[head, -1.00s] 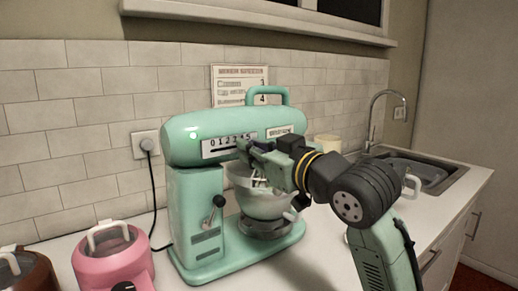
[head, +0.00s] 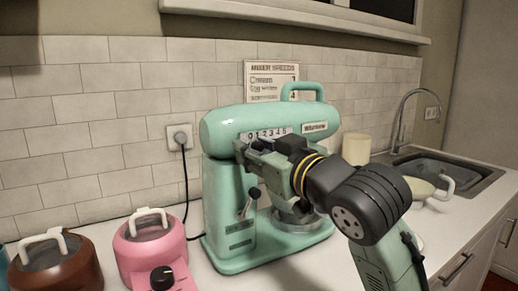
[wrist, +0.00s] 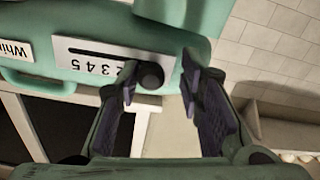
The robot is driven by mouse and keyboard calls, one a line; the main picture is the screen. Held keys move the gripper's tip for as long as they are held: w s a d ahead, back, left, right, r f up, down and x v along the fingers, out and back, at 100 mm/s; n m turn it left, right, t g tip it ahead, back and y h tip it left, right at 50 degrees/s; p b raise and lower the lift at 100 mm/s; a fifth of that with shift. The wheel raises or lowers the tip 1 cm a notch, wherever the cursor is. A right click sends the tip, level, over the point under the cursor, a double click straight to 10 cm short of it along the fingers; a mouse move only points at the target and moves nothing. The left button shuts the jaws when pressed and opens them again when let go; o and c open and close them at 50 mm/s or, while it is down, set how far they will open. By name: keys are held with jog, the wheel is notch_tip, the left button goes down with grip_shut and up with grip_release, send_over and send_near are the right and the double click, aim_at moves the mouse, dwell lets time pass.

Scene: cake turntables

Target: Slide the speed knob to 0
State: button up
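A teal stand mixer (head: 225,190) stands on the counter, with a white numbered speed scale (head: 270,133) on its head. In the wrist view the scale (wrist: 80,55) appears upside down, with 5, 4, 3 and 2 visible from left to right. The round black speed knob (wrist: 150,75) sits near the right, low-number end of the slot; the digits there are hidden. My gripper (wrist: 160,82) is open, its fingers on either side of the knob. The left finger is against or very close to the knob; a gap shows on the right. The head view shows my gripper (head: 240,152) at the scale's left end.
A lever (head: 252,192) sticks out of the mixer column below my gripper. A pink appliance (head: 150,245) and a brown one (head: 60,265) stand to the left. A sink (head: 455,170) and a cream canister (head: 356,148) are to the right. A speed chart (head: 272,78) hangs behind.

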jog(key=shift+o, duration=0.3)
jog(key=shift+d, duration=0.15)
jog(key=shift+s+d, duration=0.15)
jog(key=v, duration=1.1)
jog(key=shift+s, duration=0.25)
jog(key=shift+d, duration=0.15)
